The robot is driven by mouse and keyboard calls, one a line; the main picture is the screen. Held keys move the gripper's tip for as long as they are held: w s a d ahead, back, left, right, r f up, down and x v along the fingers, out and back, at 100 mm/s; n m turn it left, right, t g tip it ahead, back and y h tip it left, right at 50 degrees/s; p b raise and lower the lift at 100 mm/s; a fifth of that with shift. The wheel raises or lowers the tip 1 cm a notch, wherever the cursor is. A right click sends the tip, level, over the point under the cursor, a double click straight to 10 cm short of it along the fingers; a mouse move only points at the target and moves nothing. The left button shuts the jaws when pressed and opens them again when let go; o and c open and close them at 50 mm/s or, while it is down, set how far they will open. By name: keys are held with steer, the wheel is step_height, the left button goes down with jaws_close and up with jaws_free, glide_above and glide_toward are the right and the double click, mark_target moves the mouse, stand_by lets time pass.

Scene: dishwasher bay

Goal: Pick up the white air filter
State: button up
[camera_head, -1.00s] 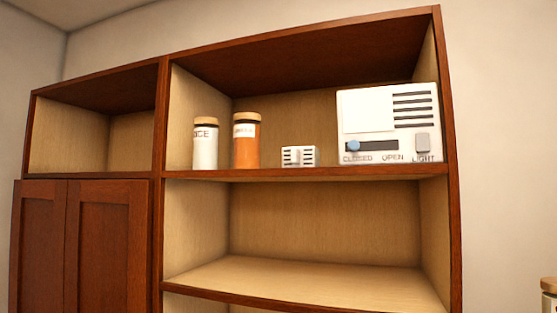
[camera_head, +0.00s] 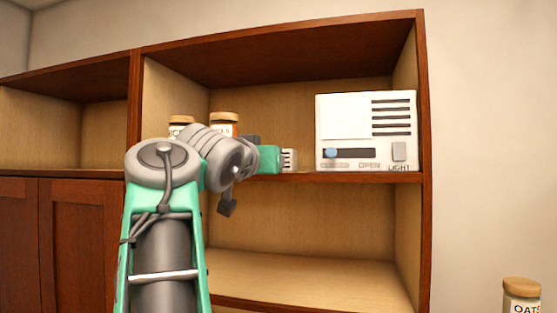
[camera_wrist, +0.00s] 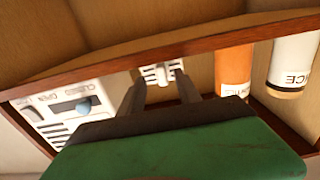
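The small white slatted block, which I take to be the white air filter (camera_head: 289,160), stands on the upper shelf between the jars and a large white box. In the head view my green hand hides its left part. In the wrist view, which is turned over, the filter (camera_wrist: 161,73) shows ahead, between my two dark fingers. My gripper (camera_wrist: 160,84) is open, with a finger towards each side of the filter. I cannot tell whether the fingertips touch it. The fingers are hidden in the head view.
A white box (camera_head: 345,118) with dark slots and a blue slider stands right of the filter. A rice jar (camera_wrist: 292,62) and an orange jar (camera_wrist: 234,68) stand left of it. The shelf edge (camera_head: 340,177) runs below. An oats jar (camera_head: 521,298) is at lower right.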

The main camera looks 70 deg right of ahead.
mark_target(291, 155)
steer(key=d, duration=0.2)
steer(key=w+d+p, duration=0.1)
steer(key=d, duration=0.1)
steer(key=shift+d+f, duration=0.1)
steer(key=shift+f, duration=0.1)
steer(key=shift+s+a, duration=0.1)
steer(key=shift+a, duration=0.1)
steer(key=shift+c, duration=0.3)
steer(key=shift+d, duration=0.1)
jaws_close()
